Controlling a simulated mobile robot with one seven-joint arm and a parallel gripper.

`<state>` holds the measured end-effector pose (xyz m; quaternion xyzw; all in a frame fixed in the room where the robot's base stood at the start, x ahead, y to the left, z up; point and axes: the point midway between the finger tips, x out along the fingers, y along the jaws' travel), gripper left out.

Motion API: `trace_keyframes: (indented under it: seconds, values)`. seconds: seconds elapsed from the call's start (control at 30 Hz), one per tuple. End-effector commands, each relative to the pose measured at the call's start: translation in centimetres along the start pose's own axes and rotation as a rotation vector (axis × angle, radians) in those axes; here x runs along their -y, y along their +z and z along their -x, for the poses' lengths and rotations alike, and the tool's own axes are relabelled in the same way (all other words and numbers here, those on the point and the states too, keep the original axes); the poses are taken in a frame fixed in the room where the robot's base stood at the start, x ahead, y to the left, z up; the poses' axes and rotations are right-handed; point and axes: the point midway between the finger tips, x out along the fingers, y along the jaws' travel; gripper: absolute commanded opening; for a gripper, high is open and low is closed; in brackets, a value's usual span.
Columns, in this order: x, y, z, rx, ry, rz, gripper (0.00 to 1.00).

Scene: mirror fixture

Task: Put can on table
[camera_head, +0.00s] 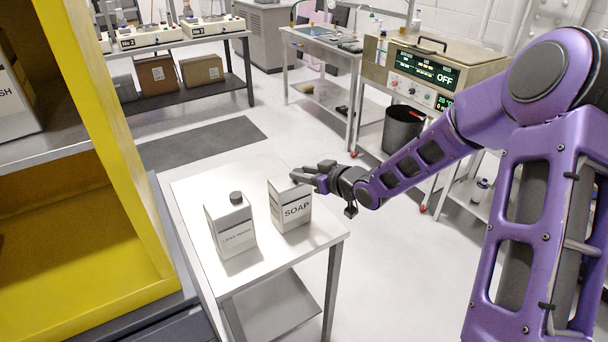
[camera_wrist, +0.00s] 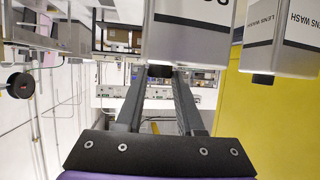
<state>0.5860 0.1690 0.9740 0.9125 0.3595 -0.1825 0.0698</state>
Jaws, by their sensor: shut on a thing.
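A white can labelled SOAP (camera_head: 291,212) is upright over the small white table (camera_head: 190,192), at its right part. Its base looks level with the tabletop; I cannot tell whether it touches. My gripper (camera_head: 308,179) reaches in from the right at the can's top and is shut on it. In the wrist view, which is upside down, the gripper's fingers (camera_wrist: 160,78) lie on either side of the dark cap of the soap can (camera_wrist: 185,40). A second white can, labelled LENS WASH (camera_head: 231,228), stands upright on the table just left of the soap can.
A yellow shelf unit (camera_head: 130,130) stands close on the left, with another white container (camera_head: 15,100) on its shelf. A steel cart with an oven-like device (camera_head: 425,70) and a dark bucket (camera_head: 402,130) stands behind my arm. The table's back left is clear.

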Motion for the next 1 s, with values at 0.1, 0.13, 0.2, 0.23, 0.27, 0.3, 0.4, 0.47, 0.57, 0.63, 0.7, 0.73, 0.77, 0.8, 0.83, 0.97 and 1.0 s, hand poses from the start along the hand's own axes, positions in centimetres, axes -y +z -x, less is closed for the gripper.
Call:
trace_keyframes:
  seconds: [0.1, 0.13, 0.2, 0.23, 0.27, 0.3, 0.4, 0.47, 0.57, 0.63, 0.7, 0.73, 0.77, 0.8, 0.83, 0.97, 1.0]
  values:
    - [-0.1, -0.4, 0.0, -0.006, 0.001, 0.002, 0.0]
    - [-0.1, -0.4, 0.0, -0.006, 0.001, 0.002, 0.0]
    - [-0.1, -0.2, 0.0, -0.006, 0.001, 0.002, 0.0]
    - [-0.1, -0.1, -0.1, -0.006, 0.001, 0.002, 0.0]
    - [-0.1, 0.0, -0.1, -0.006, 0.001, 0.002, 0.0]
    - [0.0, 0.2, -0.1, 0.0, 0.001, 0.001, 0.4]
    - [0.0, 0.1, -0.1, 0.0, 0.0, 0.001, 0.58]
    - [0.0, 0.1, -0.1, 0.0, 0.0, 0.001, 0.67]
    - [0.0, 0.1, -0.1, 0.0, 0.0, 0.001, 0.67]
    - [0.0, 0.1, -0.1, 0.0, 0.001, 0.001, 0.67]
    - [0.0, 0.1, 0.0, 0.0, 0.0, 0.001, 0.67]
    - [0.0, 0.1, 0.0, 0.0, 0.001, 0.001, 0.67]
    - [0.0, 0.0, 0.0, 0.0, 0.001, 0.001, 0.67]
    - [0.0, -0.3, 0.1, 0.0, 0.001, 0.001, 0.67]
    - [-0.1, -0.2, 0.3, 0.0, 0.002, 0.001, 0.67]
    - [-0.2, -0.2, 2.3, 0.001, 0.004, 0.002, 0.67]
    - [-0.2, -0.2, 3.2, 0.002, 0.005, 0.001, 0.67]
